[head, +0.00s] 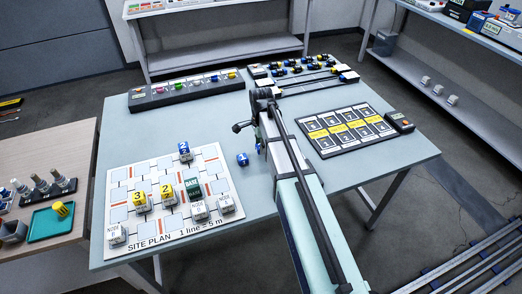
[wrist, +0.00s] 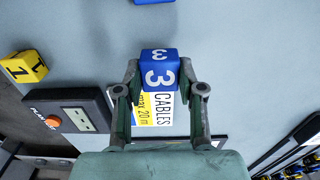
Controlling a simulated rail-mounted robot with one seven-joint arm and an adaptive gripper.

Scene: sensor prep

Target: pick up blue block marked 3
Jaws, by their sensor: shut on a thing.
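The blue block marked 3 (wrist: 158,73) sits between the fingers of my gripper (wrist: 161,78) in the wrist view. White 3s show on two of its faces. My gripper is shut on it, with one finger against each side. In the head view my arm covers much of the gripper, and I cannot clearly make out the held block there. Another blue block (head: 242,159) lies on the table beside my arm. A blue block (wrist: 153,1) is also cut off at the wrist view's top edge.
A CABLES card (wrist: 168,108) lies below the held block. A yellow block (wrist: 24,67) and a dark panel (wrist: 68,117) are at the wrist view's left. The site plan board (head: 120,202) holds several blocks. A card mat (head: 343,146) lies to the right.

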